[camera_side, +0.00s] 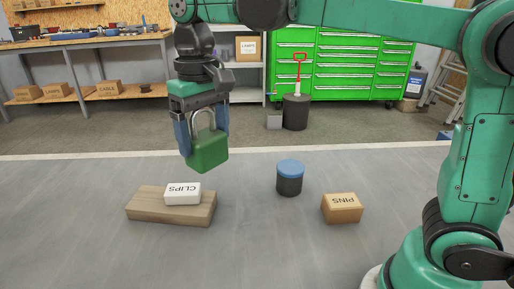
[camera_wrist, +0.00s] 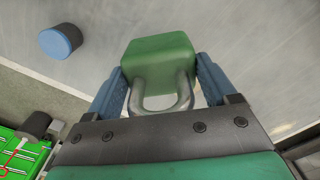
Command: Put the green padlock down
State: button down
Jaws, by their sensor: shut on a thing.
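The green padlock (camera_side: 209,152) hangs in my gripper (camera_side: 205,140), held between the two blue fingers with its grey shackle upward. In the side view it is in the air, behind and above the wooden board, apart from the surface below. In the wrist view the padlock (camera_wrist: 160,62) sits between the fingertips of my gripper (camera_wrist: 162,85), with its shackle towards the palm. My gripper is shut on it. The padlock's underside is hidden in the wrist view.
A dark can with a blue lid (camera_side: 290,178) and a cardboard PINS box (camera_side: 342,208) stand to the right. Grey surface is free between the board and can, and in front.

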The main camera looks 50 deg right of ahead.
jog(key=w+d+m, duration=0.2)
jog(key=d+m, duration=0.1)
jog(key=d, duration=0.9)
jog(key=s+d+m, duration=0.3)
jog(key=s+d, duration=0.3)
jog(key=d, duration=0.7)
jog(key=s+d+m, duration=0.3)
jog(key=s+d, duration=0.2)
jog(key=d, duration=0.7)
notch_tip(320, 180, down, 19)
jog(key=shift+s+d+f, duration=0.1)
jog(key=shift+s+d, duration=0.05)
jog(key=shift+f, duration=0.15)
grip_release()
